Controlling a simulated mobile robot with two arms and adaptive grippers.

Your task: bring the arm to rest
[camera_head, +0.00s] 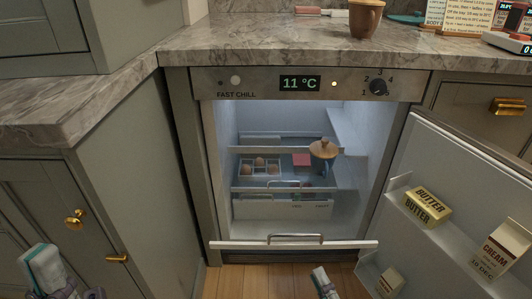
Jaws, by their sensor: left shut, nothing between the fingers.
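My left gripper (48,272) is at the lower left corner, in front of the grey cabinet and well away from the fridge. It is shut and empty, and partly cut off by the bottom edge. My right gripper (324,283) shows only in part at the bottom centre, in front of the fridge and over the wooden floor. Whether its fingers are open or shut cannot be told. Neither gripper appears to touch anything.
The fridge (205,170) is open, with a pulled-out drawer front (345,244) low down. Its open door (440,165) on the right carries butter (427,207) and cream (497,250). A cup (365,18) stands on the counter (260,50). Some floor (245,283) is clear.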

